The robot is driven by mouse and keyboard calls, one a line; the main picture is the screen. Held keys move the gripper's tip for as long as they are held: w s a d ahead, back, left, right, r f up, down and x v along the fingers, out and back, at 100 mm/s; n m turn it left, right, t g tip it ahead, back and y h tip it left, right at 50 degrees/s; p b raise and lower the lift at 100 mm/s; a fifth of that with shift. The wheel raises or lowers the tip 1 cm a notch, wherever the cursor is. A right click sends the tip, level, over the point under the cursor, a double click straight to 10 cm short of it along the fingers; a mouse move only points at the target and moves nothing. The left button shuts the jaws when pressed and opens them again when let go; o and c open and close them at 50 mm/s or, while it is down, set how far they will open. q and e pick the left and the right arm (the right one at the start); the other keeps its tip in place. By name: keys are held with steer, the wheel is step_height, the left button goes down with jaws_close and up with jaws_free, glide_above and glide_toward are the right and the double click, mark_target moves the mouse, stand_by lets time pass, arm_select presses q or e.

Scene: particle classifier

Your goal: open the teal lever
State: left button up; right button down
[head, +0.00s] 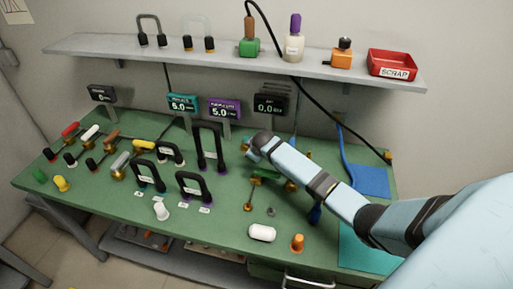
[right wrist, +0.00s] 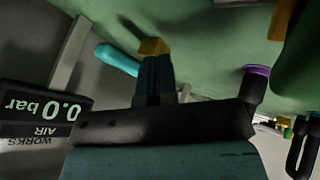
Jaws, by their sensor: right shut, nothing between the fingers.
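In the right wrist view, a teal lever (right wrist: 118,59) slants from a yellow-brass valve body (right wrist: 153,46) on the green surface. My right gripper (right wrist: 155,68) is shut and empty, its fingertips close to the valve body and beside the lever; I cannot tell if they touch. In the head view, my right arm comes in from the right and its end hangs over the middle of the bench, near the 0.0 display (head: 270,104). I cannot pick out the teal lever there; the arm likely hides it. My left gripper is out of view.
A tall black U-handle (head: 197,146) stands left of my right arm. Several coloured levers, including a yellow one (head: 143,146), fill the bench's left. A white capsule (head: 262,232) and an orange knob (head: 297,242) lie at the front. A shelf (head: 215,61) runs behind.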

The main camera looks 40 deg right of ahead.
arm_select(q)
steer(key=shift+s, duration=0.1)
arm_select(e)
steer(key=v, duration=1)
steer(key=shift+s+d, duration=0.2)
steer(key=shift+d, duration=0.2)
